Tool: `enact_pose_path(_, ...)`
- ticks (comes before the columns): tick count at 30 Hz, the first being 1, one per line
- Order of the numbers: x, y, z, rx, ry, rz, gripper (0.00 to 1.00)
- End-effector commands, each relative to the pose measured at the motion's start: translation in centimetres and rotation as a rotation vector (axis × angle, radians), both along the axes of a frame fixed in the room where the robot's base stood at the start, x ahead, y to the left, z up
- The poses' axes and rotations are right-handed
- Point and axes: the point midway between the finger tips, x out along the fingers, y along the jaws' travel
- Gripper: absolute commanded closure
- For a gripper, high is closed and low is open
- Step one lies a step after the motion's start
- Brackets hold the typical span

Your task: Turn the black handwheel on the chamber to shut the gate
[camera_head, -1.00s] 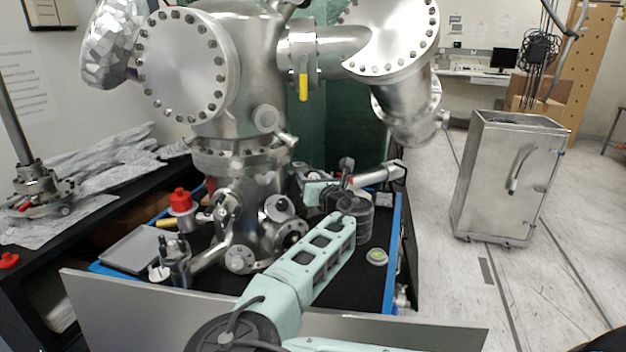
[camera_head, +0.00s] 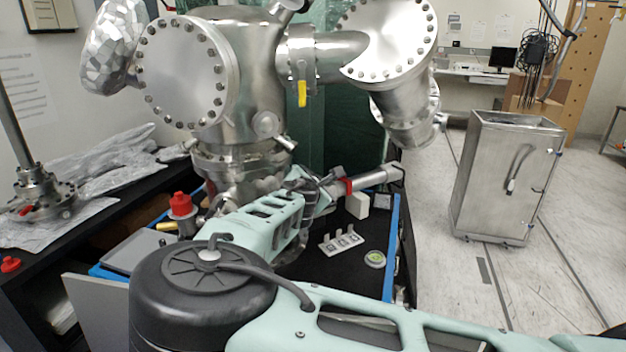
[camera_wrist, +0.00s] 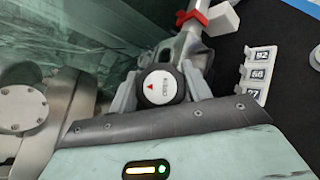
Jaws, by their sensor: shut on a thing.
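In the wrist view the black handwheel (camera_wrist: 161,86) shows as a round black knob. Its white face carries a red triangle and small lettering too small to read. My gripper (camera_wrist: 160,90) has a grey finger on each side of the knob and is shut on it. The knob sits in front of a metal tube with a red band. In the head view the steel chamber (camera_head: 237,75) stands on the black bench, and the tube (camera_head: 370,180) sticks out to the right. My arm hides the handwheel and most of my gripper there. The gate itself cannot be made out.
A small rack with numbered tags (camera_head: 341,241) and a round green-and-white item (camera_head: 375,259) lie right of my arm. A white block (camera_head: 357,205) stands behind the rack. A red-capped part (camera_head: 180,205) is at the left. The floor before the steel cabinet (camera_head: 507,180) is clear.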

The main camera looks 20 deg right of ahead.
Motion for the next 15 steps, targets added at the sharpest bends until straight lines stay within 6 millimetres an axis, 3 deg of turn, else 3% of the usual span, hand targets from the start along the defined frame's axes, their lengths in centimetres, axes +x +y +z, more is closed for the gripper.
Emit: enact_pose_path(15,-0.05,-0.04,-0.05,0.141,0.040,-0.146,0.74)
